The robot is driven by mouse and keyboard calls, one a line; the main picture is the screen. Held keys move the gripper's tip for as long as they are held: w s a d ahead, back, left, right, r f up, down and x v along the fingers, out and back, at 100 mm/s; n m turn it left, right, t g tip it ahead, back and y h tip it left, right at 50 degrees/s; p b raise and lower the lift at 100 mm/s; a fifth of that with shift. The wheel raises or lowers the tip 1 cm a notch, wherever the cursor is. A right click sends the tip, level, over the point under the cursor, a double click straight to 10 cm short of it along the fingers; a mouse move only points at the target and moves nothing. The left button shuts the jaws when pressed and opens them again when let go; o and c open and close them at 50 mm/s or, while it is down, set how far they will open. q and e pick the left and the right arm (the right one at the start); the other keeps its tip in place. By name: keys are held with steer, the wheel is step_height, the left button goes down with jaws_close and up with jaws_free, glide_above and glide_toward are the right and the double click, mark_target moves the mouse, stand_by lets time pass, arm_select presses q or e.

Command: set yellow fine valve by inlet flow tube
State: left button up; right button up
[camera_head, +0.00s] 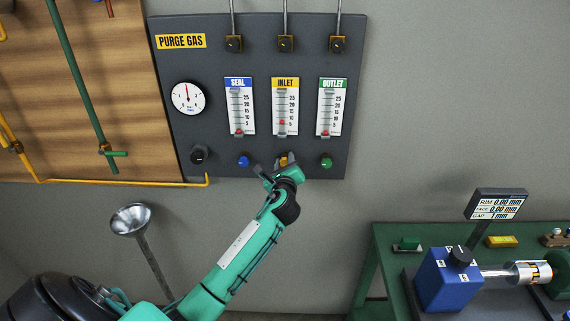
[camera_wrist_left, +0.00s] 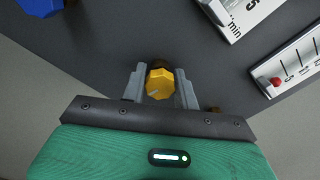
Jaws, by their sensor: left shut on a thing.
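The yellow fine valve knob (camera_wrist_left: 159,84) sits between the two grey fingers of my left gripper (camera_wrist_left: 160,88) in the left wrist view. In the head view my left gripper (camera_head: 283,164) is at the panel under the inlet tube and mostly hides the knob. The gripper is shut on the knob. The inlet flow tube (camera_head: 285,107) has a yellow label and a red float low in its scale, a little above the floats of its neighbours. The right gripper is not in view.
The seal tube (camera_head: 240,107) and outlet tube (camera_head: 332,107) flank the inlet tube. A blue knob (camera_head: 244,160) and a green knob (camera_head: 326,161) sit close on either side of my gripper. A round gauge (camera_head: 187,98) is at the left. A green bench (camera_head: 385,255) stands lower right.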

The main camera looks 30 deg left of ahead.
arm_select(q)
steer(key=n+b, duration=0.1)
steer(key=n, duration=0.3)
steer(key=shift+f+n, duration=0.1)
steer(key=shift+n, duration=0.2)
steer(key=shift+n+b, duration=0.6)
steer(key=shift+n, duration=1)
steer(key=o, duration=1)
steer(key=shift+s, duration=0.1)
